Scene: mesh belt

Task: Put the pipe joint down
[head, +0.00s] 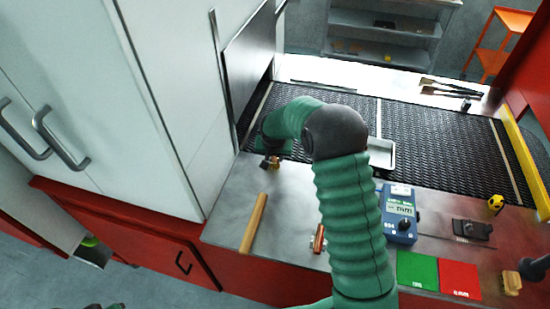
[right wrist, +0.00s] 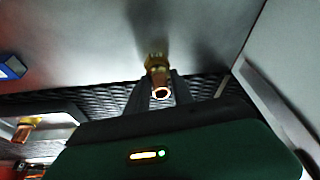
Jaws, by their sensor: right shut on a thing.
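My right gripper (head: 268,154) reaches over the near left edge of the mesh belt (head: 440,130), by the steel counter (head: 228,205). It is shut on the pipe joint (head: 273,163), a small brass and copper fitting. In the right wrist view the joint (right wrist: 157,72) sits between the two dark fingertips (right wrist: 160,90), its open copper end towards the camera. The joint's far end appears close to the grey steel surface; I cannot tell whether it touches. My left gripper does not show clearly; only small dark green bits appear at the head view's bottom left edge.
A wooden rod (head: 254,222) and a copper piece (head: 318,239) lie on the counter. A metal tray (head: 388,153) sits behind my arm. A blue meter (head: 400,215), green mat (head: 417,270) and red mat (head: 459,278) are right. A white cabinet (head: 150,70) stands close left.

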